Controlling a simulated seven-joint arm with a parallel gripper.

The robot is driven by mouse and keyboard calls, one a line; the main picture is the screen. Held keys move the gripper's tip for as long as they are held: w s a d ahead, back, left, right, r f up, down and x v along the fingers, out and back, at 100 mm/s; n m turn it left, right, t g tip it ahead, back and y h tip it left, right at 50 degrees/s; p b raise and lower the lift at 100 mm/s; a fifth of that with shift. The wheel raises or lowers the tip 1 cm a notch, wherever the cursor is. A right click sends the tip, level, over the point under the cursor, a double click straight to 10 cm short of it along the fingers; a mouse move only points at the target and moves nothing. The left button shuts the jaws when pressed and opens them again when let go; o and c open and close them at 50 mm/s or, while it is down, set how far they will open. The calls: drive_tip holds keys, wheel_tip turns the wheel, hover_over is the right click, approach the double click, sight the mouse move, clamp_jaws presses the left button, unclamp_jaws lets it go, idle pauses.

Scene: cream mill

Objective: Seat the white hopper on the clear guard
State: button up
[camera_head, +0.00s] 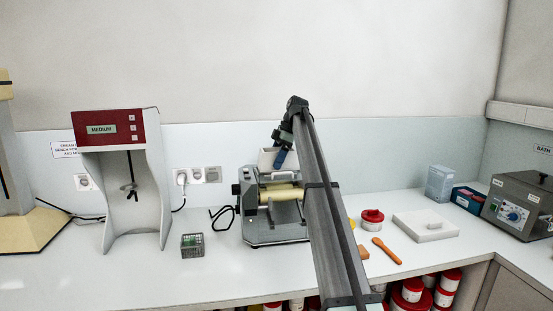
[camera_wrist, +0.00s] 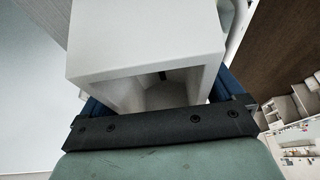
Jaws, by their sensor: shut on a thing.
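The white hopper (camera_head: 267,158) is in my gripper (camera_head: 280,157), above the back of the mill (camera_head: 277,208) in the head view. In the wrist view the hopper (camera_wrist: 148,50) fills the middle, its open end toward the camera, between the blue fingers of my gripper (camera_wrist: 160,95). The mill is a grey machine with cream rollers (camera_head: 281,193). I cannot make out the clear guard for certain; the arm and hopper cover part of the mill's top. Whether the hopper touches the mill, I cannot tell.
A stirrer with a red panel (camera_head: 108,128) stands left on the white bench. A small wire basket (camera_head: 192,245) is left of the mill. To the right are a red-lidded jar (camera_head: 372,217), an orange spatula (camera_head: 387,251), a white slab (camera_head: 425,227) and a water bath (camera_head: 518,204).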

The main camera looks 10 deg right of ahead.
sight(275, 148)
drive_tip(key=shift+f, duration=0.8)
idle(1.9)
drive_tip(key=o, duration=0.8)
drive_tip(key=shift+r, duration=0.15)
drive_tip(key=r, duration=0.5)
drive_tip(key=shift+s+a, duration=0.2)
drive_tip(key=shift+a, duration=0.05)
drive_tip(key=s+a+r, duration=0.3)
drive_tip(key=s+a, duration=0.3)
drive_tip(key=a, duration=0.2)
drive_tip(key=s+a+f, duration=0.3)
drive_tip(key=a+f, duration=0.3)
drive_tip(key=s+a+f, duration=0.3)
drive_tip(key=a+f, duration=0.3)
drive_tip(key=s+a+f, duration=0.3)
drive_tip(key=a+f, duration=0.3)
drive_tip(key=shift+s+a, duration=0.3)
